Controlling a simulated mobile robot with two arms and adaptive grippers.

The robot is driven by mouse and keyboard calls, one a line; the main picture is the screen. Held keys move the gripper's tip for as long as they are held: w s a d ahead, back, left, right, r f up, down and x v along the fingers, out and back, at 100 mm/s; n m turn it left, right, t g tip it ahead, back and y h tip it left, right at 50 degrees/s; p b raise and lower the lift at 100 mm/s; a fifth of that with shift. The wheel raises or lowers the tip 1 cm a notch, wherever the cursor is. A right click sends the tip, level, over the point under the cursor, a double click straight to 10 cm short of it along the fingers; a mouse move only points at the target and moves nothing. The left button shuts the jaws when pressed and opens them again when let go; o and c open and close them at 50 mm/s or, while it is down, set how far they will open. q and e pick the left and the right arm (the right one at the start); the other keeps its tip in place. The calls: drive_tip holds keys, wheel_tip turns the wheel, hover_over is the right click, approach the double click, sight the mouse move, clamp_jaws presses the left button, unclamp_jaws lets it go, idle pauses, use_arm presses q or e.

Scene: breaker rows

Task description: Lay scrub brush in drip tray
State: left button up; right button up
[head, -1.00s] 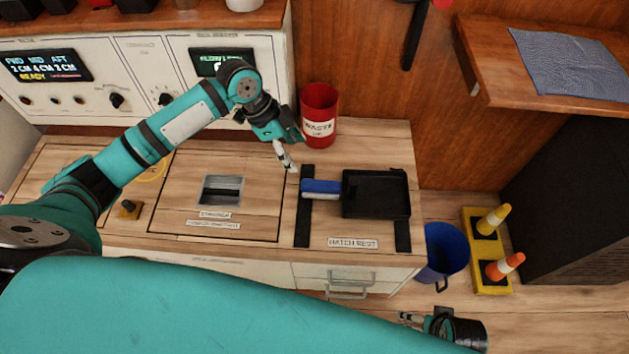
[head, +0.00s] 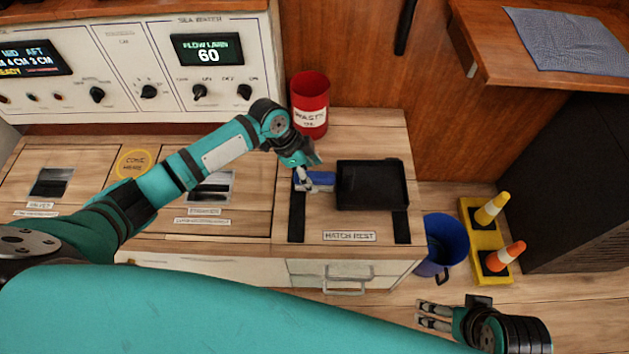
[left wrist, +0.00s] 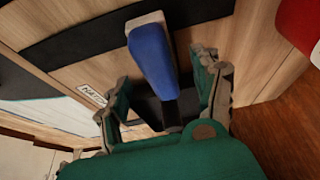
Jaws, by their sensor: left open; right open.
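The blue scrub brush (head: 321,180) with pale bristles lies on the counter, just left of the black drip tray (head: 372,203). The tray looks empty. My left gripper (head: 304,182) is at the brush's left part and covers some of it. In the left wrist view the brush (left wrist: 153,60) extends between the two spread fingers of my left gripper (left wrist: 168,100); I cannot tell whether they touch it. A dark surface behind the fingers there is mostly hidden. My right gripper (head: 430,314) is open and empty, low at the right, over the floor.
A red waste bin (head: 310,115) stands behind the brush. Black strips (head: 402,228) lie under the tray area, with a hatch rest label (head: 349,237) in front. A blue bucket (head: 447,250) and cones on a yellow base (head: 470,215) stand on the floor at right.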

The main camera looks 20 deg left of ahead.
use_arm(q)
drive_tip(key=shift+x, duration=1.2)
drive_tip(key=shift+f, duration=0.25)
drive_tip(key=c, duration=1.3)
clamp_jaws()
drive_tip(key=shift+r, duration=0.15)
